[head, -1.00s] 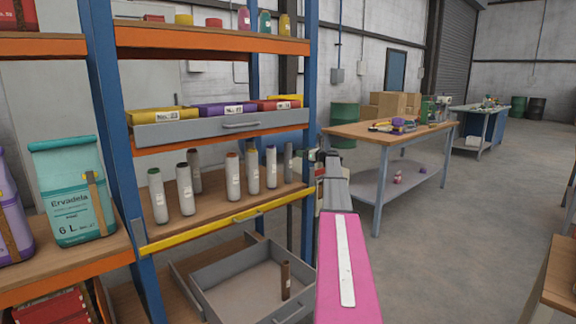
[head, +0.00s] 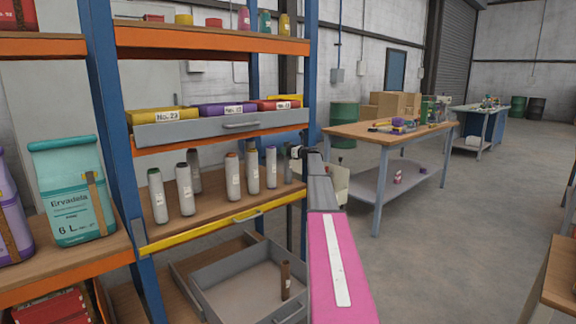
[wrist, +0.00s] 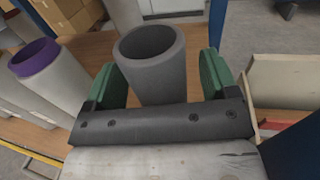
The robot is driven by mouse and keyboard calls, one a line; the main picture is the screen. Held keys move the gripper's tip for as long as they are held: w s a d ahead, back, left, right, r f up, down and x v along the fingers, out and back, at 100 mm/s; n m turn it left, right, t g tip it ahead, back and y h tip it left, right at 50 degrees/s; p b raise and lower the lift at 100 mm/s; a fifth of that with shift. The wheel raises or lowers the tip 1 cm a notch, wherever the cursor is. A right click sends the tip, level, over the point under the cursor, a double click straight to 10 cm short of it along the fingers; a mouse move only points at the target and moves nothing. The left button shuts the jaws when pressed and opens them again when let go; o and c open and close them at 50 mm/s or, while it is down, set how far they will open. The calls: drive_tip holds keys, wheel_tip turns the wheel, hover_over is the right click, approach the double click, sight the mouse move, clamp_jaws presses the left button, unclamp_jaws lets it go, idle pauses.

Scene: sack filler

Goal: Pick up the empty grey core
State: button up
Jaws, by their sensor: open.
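The empty grey core (wrist: 160,82) stands upright in the wrist view, a plain dark-grey tube with an open hollow top. My gripper (wrist: 157,62) is open, with one green finger on each side of the core. Whether either finger touches it is not clear. In the head view the core (head: 288,168) is at the right end of the row on the middle shelf. My gripper (head: 297,152) is beside it there, small and partly hidden by my arm.
A pale core with a purple end (wrist: 50,75) stands left of the grey one. Several other cores, such as the green-topped one (head: 157,195), stand further left. The blue rack post (head: 312,100) is close to my arm. A grey drawer (head: 222,127) is above.

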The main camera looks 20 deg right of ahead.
drive_tip(key=c, duration=1.2)
drive_tip(key=shift+c, duration=0.2)
